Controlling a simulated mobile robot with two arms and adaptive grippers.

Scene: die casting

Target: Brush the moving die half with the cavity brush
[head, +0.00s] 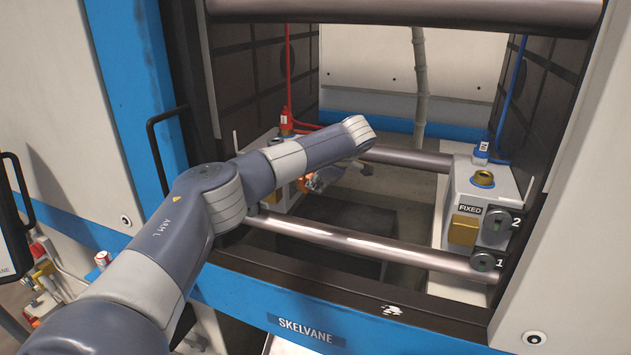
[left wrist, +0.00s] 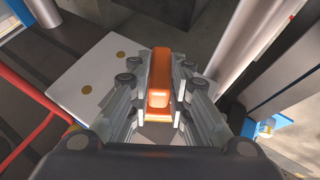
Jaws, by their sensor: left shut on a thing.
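My left arm reaches into the open press, and my left gripper (head: 318,182) is between the two die halves, close to the moving one. It is shut on the orange cavity brush (left wrist: 159,70), whose handle lies between the fingers in the left wrist view. A bit of orange also shows beside the gripper in the head view. The moving die half (head: 262,148) is the grey block on the left, partly hidden behind my arm. In the left wrist view, a pale block face with gold dots (left wrist: 92,75) lies left of the brush. Whether the bristles touch it is hidden.
The fixed die half (head: 460,195), labelled FIXED, stands on the right. Steel tie bars (head: 350,242) cross the opening in front of and behind my gripper. A red hose (head: 289,75) and a blue hose (head: 513,80) hang at the sides. The lower sill (head: 350,290) is dark.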

